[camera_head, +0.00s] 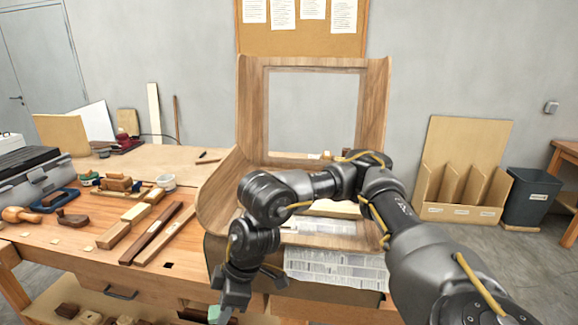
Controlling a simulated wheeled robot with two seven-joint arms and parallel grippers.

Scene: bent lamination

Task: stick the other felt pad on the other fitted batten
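My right gripper (236,296) hangs low at the front edge of the bench, its arm reaching in from the right across the bent wooden panel. A small pale green piece (213,313) shows at its lower left tip; I cannot tell whether the fingers hold it or whether it is a felt pad. The curved panel (252,110) stands upright with a rectangular opening. A pale strip (335,208) shows partly behind my arm; I cannot tell whether it is a fitted batten. Small pale squares (55,241) lie on the bench at left. My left gripper is out of view.
Loose wooden strips (150,236), a mallet (20,214), planes and a white tub (166,181) crowd the bench (70,270). Papers (335,268) cover the area below the panel. A divided wooden rack (465,185) and a dark bin (530,197) stand at right.

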